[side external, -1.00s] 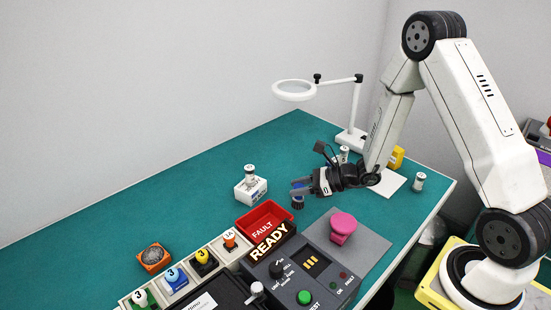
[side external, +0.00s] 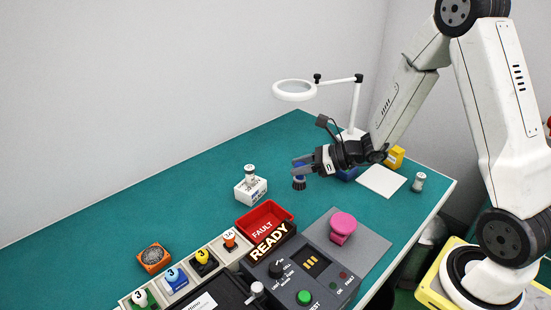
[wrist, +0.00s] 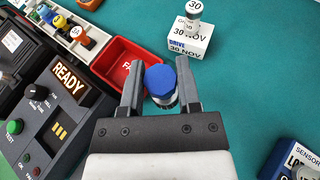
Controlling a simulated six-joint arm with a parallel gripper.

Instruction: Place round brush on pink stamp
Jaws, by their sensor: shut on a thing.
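The round brush (side external: 299,183) has a blue round top and a darker band. In the wrist view the brush (wrist: 161,80) sits between the two fingers, blue top towards the camera. My gripper (side external: 302,168) is shut on it and holds it above the green table; the gripper also fills the lower middle of the wrist view (wrist: 160,88). The pink stamp (side external: 343,225) has a rounded pink top and stands upright on the grey plate (side external: 369,241), to the right of and nearer than my gripper in the side view. The wrist view does not show the stamp.
A red FAULT tray (side external: 272,212) and a READY panel (side external: 269,242) lie in front. A white box with a small weight-like piece (side external: 250,190) stands left. A blue box (side external: 346,174), white card (side external: 381,181) and ring-lamp magnifier (side external: 294,90) are behind or right.

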